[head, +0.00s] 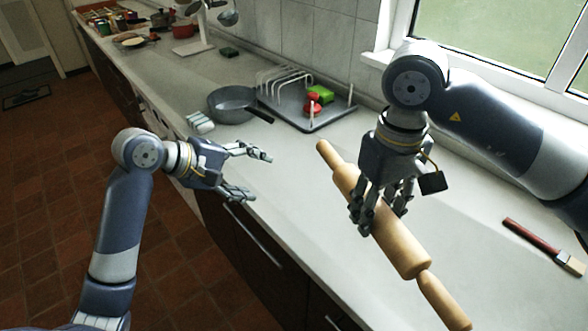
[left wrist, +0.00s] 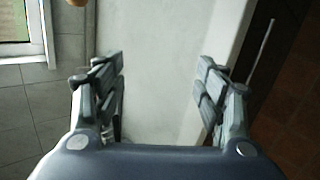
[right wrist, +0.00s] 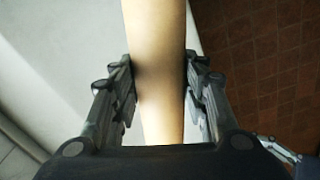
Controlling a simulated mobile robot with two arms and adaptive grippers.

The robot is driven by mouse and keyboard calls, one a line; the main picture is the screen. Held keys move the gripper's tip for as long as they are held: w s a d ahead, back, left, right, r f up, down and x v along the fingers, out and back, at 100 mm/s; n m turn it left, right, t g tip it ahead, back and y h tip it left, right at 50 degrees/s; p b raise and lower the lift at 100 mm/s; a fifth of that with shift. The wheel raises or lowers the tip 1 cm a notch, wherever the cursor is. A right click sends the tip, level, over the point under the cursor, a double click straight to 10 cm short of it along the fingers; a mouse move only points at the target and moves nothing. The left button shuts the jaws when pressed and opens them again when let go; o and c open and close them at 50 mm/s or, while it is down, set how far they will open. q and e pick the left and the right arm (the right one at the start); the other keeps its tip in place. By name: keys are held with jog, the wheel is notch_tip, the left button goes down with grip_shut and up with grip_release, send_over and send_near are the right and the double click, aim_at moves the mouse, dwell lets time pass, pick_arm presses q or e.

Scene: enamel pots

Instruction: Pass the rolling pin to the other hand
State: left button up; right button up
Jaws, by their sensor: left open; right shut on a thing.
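A wooden rolling pin (head: 401,247) is held by my right gripper (head: 378,212), whose fingers close around its thick body. The pin slants from upper left to lower right in the head view, with one handle at each end. In the right wrist view its body (right wrist: 158,70) runs between the two fingers (right wrist: 160,90). My left gripper (head: 250,172) is open and empty, to the left of the pin and apart from it. In the left wrist view the open fingers (left wrist: 160,85) have only the counter behind them; a small tan piece (left wrist: 77,3) shows at the top edge.
The grey counter (head: 290,180) runs along the window wall. A grey pan (head: 232,102) and a dish rack (head: 318,112) with red and green items stand behind. A brush with a red handle (head: 530,237) lies at right. Dark cabinets and tiled floor are at left.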

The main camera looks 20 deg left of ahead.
aim_at(341, 180)
pick_arm(q)
jog(key=s+d+r+m+h, duration=0.35)
jog(key=s+d+r, duration=0.35)
jog(key=d+r, duration=0.4)
jog(key=shift+m+y, duration=0.25)
jog(key=shift+m, duration=0.2)
jog(key=x, duration=0.8)
jog(key=s+x, duration=0.1)
jog(key=x, duration=0.3)
jog(key=shift+w+d+f, duration=0.1)
jog(key=shift+d+f, duration=0.35)
jog(key=shift+f, duration=0.05)
jog(key=c, duration=1.4)
jog(key=shift+c, duration=0.4)
pick_arm(e)
jog(key=o, duration=1.5)
jog(key=shift+c, duration=0.2)
